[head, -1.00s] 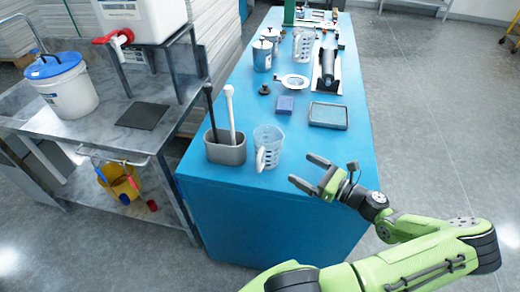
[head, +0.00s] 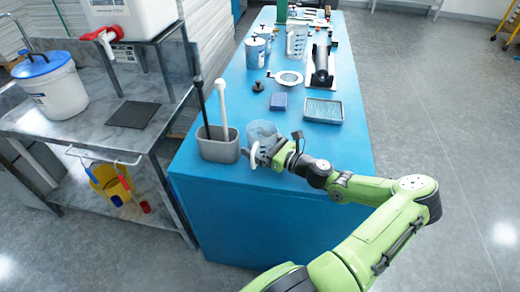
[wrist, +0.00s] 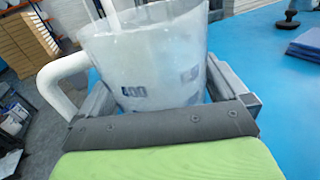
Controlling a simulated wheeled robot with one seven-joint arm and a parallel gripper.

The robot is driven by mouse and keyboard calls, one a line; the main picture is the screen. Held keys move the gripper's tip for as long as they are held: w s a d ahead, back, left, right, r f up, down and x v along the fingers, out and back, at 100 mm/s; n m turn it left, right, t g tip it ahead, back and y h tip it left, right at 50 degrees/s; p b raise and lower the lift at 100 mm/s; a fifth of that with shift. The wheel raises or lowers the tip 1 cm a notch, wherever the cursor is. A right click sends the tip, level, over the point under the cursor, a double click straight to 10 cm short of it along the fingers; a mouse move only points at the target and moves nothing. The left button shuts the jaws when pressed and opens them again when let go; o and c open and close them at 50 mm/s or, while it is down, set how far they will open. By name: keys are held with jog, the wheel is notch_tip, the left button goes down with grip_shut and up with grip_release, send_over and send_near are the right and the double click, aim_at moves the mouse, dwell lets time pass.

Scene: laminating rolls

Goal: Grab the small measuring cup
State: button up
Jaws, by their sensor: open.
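The small measuring cup is a clear, handled jug (head: 262,132) near the front of the blue table, just right of a grey bin. In the wrist view the cup (wrist: 150,60) stands between the two fingers, its white handle to the left and a "400" mark facing me. My gripper (head: 263,152) is open around the cup, with a finger on each side; it also fills the lower wrist view (wrist: 165,100). I cannot tell whether the fingers touch the cup. In the head view my gripper hides the cup's lower part.
The grey bin (head: 218,150) with a black and a white handle stands close left of the cup. A tray (head: 323,110), a blue block (head: 279,101) and a larger measuring jug (head: 297,42) lie farther back. The table's front right is clear.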

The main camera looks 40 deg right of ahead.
jog(key=c, duration=0.8)
jog(key=shift+r, duration=0.1)
